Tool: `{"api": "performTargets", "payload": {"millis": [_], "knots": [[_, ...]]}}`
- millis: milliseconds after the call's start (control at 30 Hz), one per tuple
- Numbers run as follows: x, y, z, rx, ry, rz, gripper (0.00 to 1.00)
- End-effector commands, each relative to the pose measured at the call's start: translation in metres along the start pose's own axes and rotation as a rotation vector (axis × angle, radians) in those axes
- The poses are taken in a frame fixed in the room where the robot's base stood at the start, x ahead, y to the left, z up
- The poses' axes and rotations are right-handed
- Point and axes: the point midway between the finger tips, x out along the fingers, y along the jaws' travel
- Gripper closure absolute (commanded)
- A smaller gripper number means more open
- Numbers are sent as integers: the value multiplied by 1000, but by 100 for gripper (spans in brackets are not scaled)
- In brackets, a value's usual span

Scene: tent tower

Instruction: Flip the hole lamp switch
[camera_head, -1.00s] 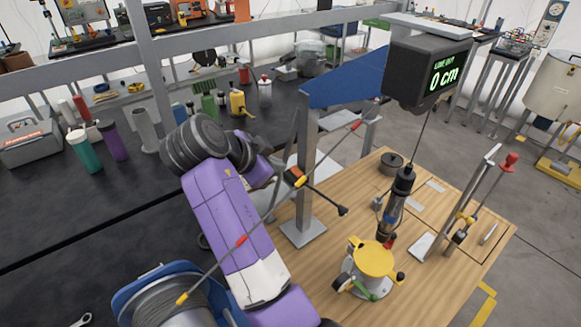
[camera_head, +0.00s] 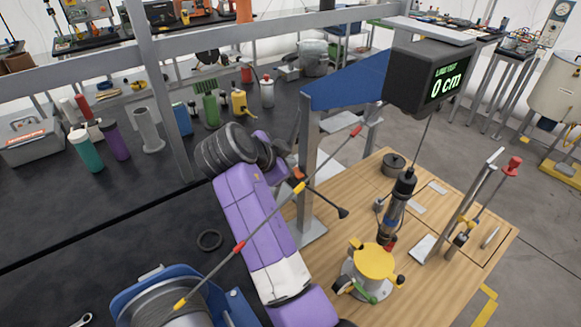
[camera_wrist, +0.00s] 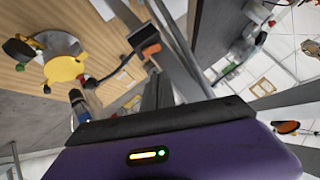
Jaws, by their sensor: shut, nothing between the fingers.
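I cannot make out for sure which part is the hole lamp switch. A dark cylindrical device with a blue band (camera_head: 391,219) hangs on a cable over the yellow-topped base (camera_head: 374,262), and may be the lamp. A small orange-and-black box (camera_wrist: 150,48) sits on the metal post in the wrist view, with a black lever curving off it. My gripper (camera_wrist: 156,93) shows as dark fingers beyond its purple body, close together and holding nothing. In the head view it is mostly hidden behind my purple arm, near the grey post (camera_head: 308,150). I see no contact with the box.
The wooden table (camera_head: 440,285) carries metal plates and a red-knobbed lever (camera_head: 513,166). A blue arm with a display (camera_head: 430,80) reading 0 cm overhangs it. A blue cable reel (camera_head: 170,300) stands at front left. A banded rod (camera_head: 240,247) crosses in front of my arm.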

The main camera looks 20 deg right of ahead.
Motion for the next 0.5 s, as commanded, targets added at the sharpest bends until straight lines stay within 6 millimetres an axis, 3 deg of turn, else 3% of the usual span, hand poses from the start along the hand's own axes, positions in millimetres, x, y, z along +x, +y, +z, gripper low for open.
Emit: {"api": "performTargets", "payload": {"millis": [200,500], "knots": [[43,0,-1,-2,-1,4,100],[65,0,25,-1,-1,1,100]]}}
